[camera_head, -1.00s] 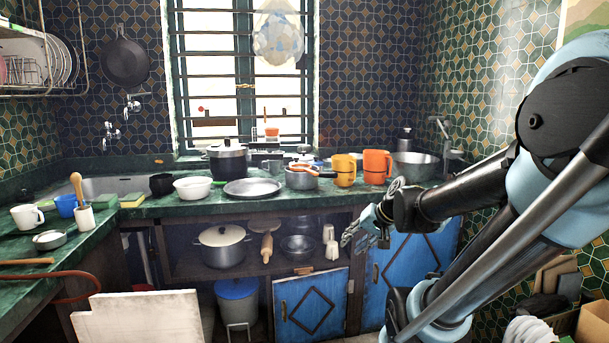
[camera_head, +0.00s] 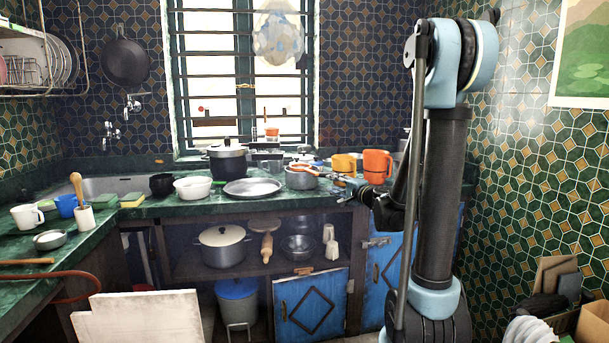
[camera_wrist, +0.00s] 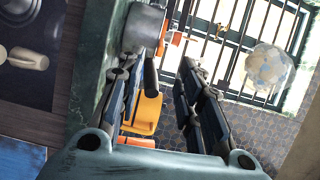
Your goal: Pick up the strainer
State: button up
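I cannot pick out a strainer with certainty. A shiny round metal bowl (camera_head: 298,247) on the shelf under the counter may be it, but its surface is too small to read. My gripper (camera_head: 350,188) is at the counter's front edge, in front of the yellow mug (camera_head: 344,163) and orange mug (camera_head: 377,166). In the wrist view my gripper (camera_wrist: 156,68) has its two fingers apart, with nothing visibly held. The saucepan (camera_wrist: 143,28) and its dark handle show beyond the fingers, with the yellow mug (camera_wrist: 148,113) between them.
A flat pan (camera_head: 253,187), white bowl (camera_head: 193,187) and lidded pot (camera_head: 228,162) stand on the green counter. A pot (camera_head: 222,246) and a rolling pin (camera_head: 267,248) are on the shelf. A blue cabinet door (camera_head: 310,304) is below. My arm hides the counter's right end.

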jog(key=w, duration=0.1)
send_near(308, 172)
jog(key=shift+w+a+f+m+t, duration=0.1)
jog(key=shift+w+a+m+t, duration=0.05)
jog(key=shift+w+a, duration=0.3)
jog(key=shift+w+a+m+t, duration=0.15)
jog(key=shift+w+a, duration=0.15)
jog(key=shift+w, duration=0.3)
jog(key=shift+x, duration=2.65)
jog(key=shift+s+a, duration=0.1)
jog(key=shift+s, duration=0.05)
grip_shut()
